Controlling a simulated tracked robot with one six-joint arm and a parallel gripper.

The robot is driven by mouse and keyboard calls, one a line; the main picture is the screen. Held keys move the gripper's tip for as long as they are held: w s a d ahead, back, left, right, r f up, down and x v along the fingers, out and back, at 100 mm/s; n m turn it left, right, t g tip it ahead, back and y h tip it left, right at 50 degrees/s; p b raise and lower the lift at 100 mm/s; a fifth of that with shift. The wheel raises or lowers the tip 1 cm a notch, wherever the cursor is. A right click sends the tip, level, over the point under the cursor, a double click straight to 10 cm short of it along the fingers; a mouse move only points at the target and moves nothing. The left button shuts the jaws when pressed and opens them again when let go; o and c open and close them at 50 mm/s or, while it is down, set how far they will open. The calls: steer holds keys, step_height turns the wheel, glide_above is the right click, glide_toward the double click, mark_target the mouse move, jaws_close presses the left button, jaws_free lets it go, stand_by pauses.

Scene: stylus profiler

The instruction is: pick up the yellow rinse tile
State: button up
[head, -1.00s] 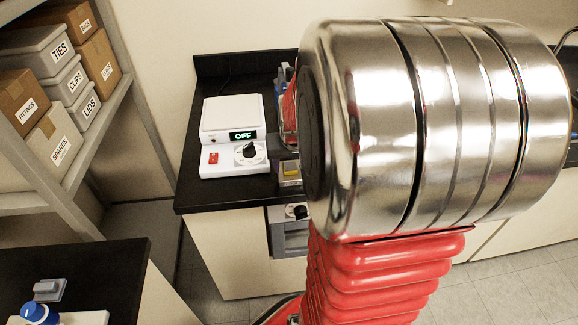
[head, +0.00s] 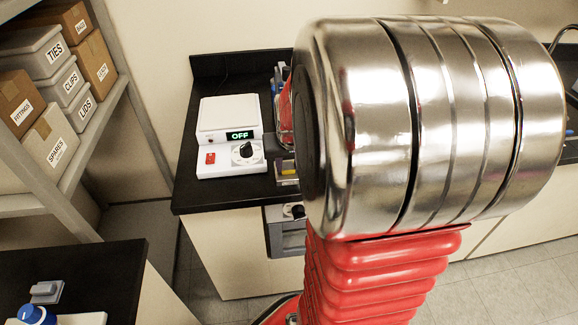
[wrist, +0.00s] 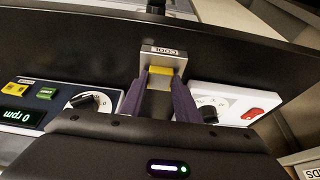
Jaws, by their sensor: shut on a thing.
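The yellow rinse tile (wrist: 161,71) shows in the wrist view between the tips of my gripper's two purple fingers (wrist: 160,84). My gripper is shut on it. A small grey labelled block (wrist: 164,56) is right behind the tile; I cannot tell whether the tile still touches it. My large metal arm link hides much of the gripper there.
A white hotplate-like device (head: 230,135) reading OFF stands left of the tile on the black bench (head: 190,190). In the wrist view, a device with a 0 rpm display (wrist: 20,117) stands on the other side. Shelves with boxes (head: 60,150) are at left.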

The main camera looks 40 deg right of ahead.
mark_target(289, 169)
step_height(289, 169, up, 10)
stand_by(0.6)
stand_by(0.4)
steer(key=o, duration=0.4)
steer(key=shift+c, duration=0.2)
jaws_close()
steer(key=shift+s, duration=0.1)
